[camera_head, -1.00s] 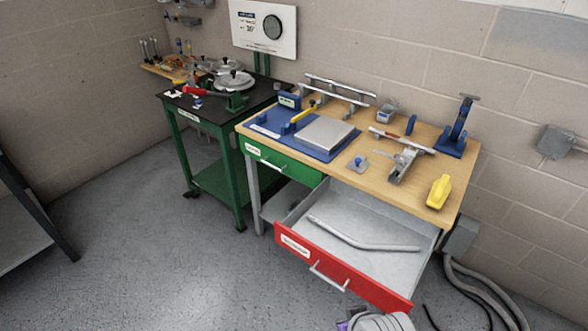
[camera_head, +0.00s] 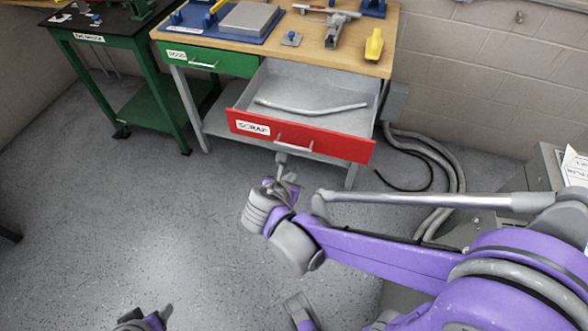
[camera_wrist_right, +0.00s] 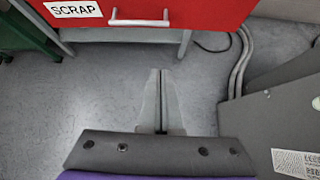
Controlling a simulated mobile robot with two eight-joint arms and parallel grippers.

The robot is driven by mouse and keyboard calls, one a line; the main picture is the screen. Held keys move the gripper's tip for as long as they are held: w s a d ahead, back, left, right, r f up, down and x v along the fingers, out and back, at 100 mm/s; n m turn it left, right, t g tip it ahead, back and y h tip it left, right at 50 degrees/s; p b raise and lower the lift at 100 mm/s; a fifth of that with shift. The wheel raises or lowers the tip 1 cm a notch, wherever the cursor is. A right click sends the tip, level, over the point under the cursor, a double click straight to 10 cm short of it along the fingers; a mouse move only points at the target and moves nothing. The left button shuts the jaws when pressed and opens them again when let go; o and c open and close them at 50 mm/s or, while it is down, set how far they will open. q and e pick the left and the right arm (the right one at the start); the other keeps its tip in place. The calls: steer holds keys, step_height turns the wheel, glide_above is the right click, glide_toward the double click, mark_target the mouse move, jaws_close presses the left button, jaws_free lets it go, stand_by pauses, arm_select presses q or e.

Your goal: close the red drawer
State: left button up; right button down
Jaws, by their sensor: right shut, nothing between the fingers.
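The red drawer (camera_head: 320,144), labelled SCRAP, is pulled out of the wooden-topped bench. A bent grey pipe (camera_head: 312,107) lies inside it. Its front has a silver bar handle (camera_head: 294,143), also seen in the right wrist view (camera_wrist_right: 140,22). My right gripper (camera_head: 282,159) is just below the drawer front in the head view, near the handle. In the right wrist view its fingers (camera_wrist_right: 160,75) are together and empty, with the handle ahead and apart from them. A dark and purple part of mine shows at the bottom left; whether it includes my left gripper's fingers is unclear.
A closed green drawer (camera_head: 207,60) sits left of the red one. Grey conduits (camera_head: 455,170) run down to the floor right of the bench. A grey cabinet (camera_head: 545,165) stands at the right. The floor (camera_head: 120,220) at left is clear.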

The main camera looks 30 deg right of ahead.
steer(key=w+d+r+b+x, duration=0.1)
steer(key=r+x, duration=0.1)
steer(key=x, duration=1.1)
steer(key=shift+w+d+r+n+b, duration=0.2)
steer(key=shift+r+n+b, duration=0.05)
steer(key=shift+n+b, duration=0.1)
steer(key=b, duration=0.1)
glide_above(325, 102)
steer(key=shift+s+a, duration=0.35)
steer(key=shift+w+d, duration=0.3)
steer(key=shift+d, duration=0.05)
steer(key=shift+r, duration=0.15)
